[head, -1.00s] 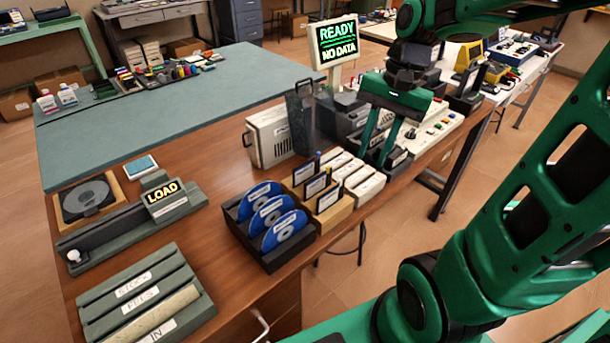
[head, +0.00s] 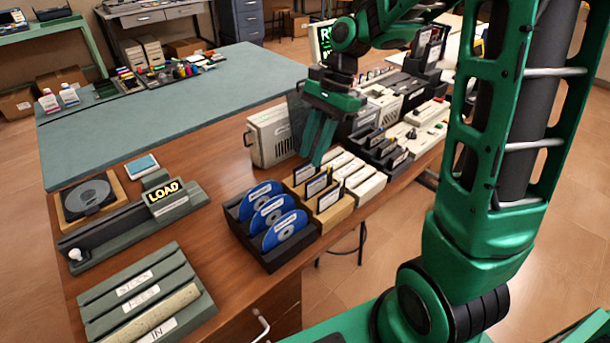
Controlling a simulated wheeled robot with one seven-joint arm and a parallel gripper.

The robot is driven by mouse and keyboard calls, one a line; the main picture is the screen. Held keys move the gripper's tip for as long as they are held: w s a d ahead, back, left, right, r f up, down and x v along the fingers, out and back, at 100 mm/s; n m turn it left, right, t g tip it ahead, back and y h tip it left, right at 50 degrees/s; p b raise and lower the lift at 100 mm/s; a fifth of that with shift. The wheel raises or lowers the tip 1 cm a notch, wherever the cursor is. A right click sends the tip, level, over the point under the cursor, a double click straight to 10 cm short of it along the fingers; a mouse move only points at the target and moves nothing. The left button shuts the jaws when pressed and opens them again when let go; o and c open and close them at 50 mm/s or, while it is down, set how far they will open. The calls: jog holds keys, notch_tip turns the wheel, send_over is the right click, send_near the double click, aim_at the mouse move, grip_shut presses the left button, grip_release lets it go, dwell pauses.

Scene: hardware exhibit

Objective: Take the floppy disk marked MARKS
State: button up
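Several dark floppy disks with pale labels stand upright in a wooden holder (head: 335,218) on the brown desk. One floppy disk (head: 316,187) stands in the middle of them. The label writing is too small to read, so I cannot tell which disk is marked MARKS. My gripper (head: 313,158) points down just above and behind the holder's back disks. Its two green fingers show a narrow gap and hold nothing that I can see. I cannot tell whether the fingertips touch a disk.
A black rack (head: 256,248) of blue discs stands left of the holder. White boxes (head: 360,178) stand close on its right. A beige case (head: 270,135) stands behind. A grey slotted tray (head: 150,298) and a LOAD device (head: 165,198) are at the left, with bare desk between.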

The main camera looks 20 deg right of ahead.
aim_at(305, 168)
jog(key=shift+w+x, duration=0.1)
jog(key=shift+x, duration=1.3)
jog(key=shift+w+x, duration=0.15)
jog(key=shift+x, duration=1.2)
grip_shut()
